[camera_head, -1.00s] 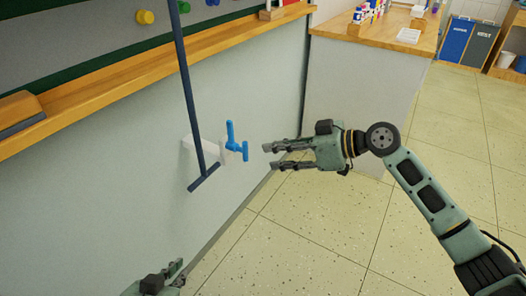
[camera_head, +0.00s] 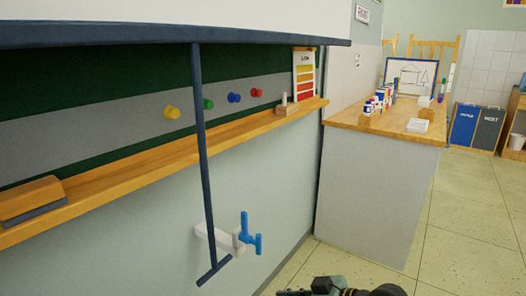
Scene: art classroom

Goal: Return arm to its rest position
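My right arm shows only as a small dark and green part at the bottom edge of the head view. Its gripper (camera_head: 292,292) is mostly cut off by the frame, pointing left, and I cannot tell whether it is open or shut. No held thing shows. My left gripper is out of view. The blue-handled tap (camera_head: 246,236) on a white wall mount stands above and to the left of my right gripper, apart from it.
A dark blue pull bar (camera_head: 205,150) hangs from the white screen (camera_head: 150,14) in front of the board. A wooden ledge (camera_head: 180,153) runs along the wall. A counter (camera_head: 345,115) with bottles stands at the right. The floor (camera_head: 450,235) beyond is clear.

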